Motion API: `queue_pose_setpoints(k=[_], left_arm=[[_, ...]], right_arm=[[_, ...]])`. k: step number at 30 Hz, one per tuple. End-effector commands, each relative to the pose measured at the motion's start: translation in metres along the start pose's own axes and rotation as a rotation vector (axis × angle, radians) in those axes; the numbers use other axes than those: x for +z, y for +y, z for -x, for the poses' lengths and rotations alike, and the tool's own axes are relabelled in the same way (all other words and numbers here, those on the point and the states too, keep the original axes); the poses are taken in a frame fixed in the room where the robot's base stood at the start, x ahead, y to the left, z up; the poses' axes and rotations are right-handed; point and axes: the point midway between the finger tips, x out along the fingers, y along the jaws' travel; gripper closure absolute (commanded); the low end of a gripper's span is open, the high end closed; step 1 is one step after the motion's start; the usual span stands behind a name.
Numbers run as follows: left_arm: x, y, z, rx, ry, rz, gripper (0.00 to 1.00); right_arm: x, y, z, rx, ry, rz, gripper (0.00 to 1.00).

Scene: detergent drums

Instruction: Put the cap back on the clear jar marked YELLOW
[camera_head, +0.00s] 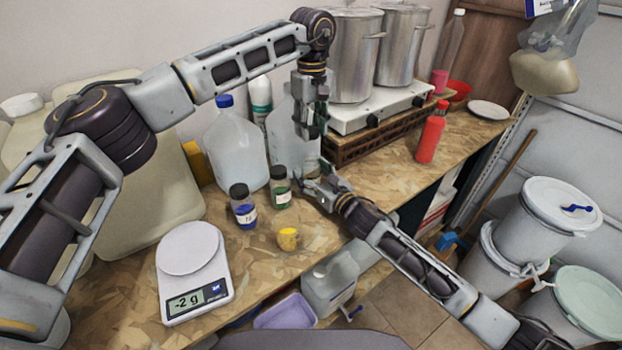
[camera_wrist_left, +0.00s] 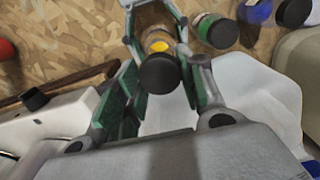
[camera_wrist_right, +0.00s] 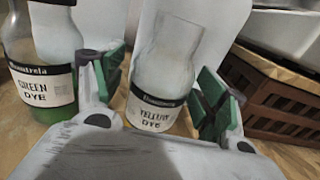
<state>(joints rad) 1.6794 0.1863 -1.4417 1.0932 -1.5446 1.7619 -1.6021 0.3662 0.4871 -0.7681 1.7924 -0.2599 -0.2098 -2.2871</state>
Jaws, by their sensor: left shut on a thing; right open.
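The clear jar marked YELLOW DYE (camera_wrist_right: 160,70) stands upright in the right wrist view, with a dark-banded white label and no cap visible on its neck. My right gripper (camera_head: 312,184) is open low over the table, its fingers on either side of this jar. My left gripper (camera_head: 312,132) is shut high above it, in front of the clear jug. In the left wrist view a black cap (camera_wrist_left: 160,73) sits between its fingers, in line with a clear jar with yellow in it (camera_wrist_left: 158,42). The gap between cap and jar cannot be judged.
Capped green (camera_head: 280,188) and blue (camera_head: 243,207) jars stand left of my right gripper. A yellow cup (camera_head: 288,238) and a scale (camera_head: 193,270) are nearer. Clear jugs (camera_head: 237,145) and a stove (camera_head: 380,108) stand behind. A red bottle (camera_head: 430,135) is at right.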

Motion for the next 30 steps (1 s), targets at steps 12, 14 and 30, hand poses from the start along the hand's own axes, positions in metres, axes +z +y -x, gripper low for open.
queue_pose_setpoints(k=[12, 14, 30], left_arm=[[0.0000, 0.0000, 0.0000, 0.000, 0.000, 0.000, 0.69], [0.0000, 0.0000, 0.0000, 0.000, 0.000, 0.000, 0.69], [0.0001, 0.0000, -0.0018, -0.001, 0.000, 0.000, 0.69]], right_arm=[[0.0004, 0.0000, -0.0020, 0.000, -0.001, 0.001, 0.35], [0.0004, 0.0000, -0.0020, 0.000, -0.001, 0.001, 0.43], [0.0003, -0.0002, -0.0018, 0.000, 0.000, 0.001, 0.96]])
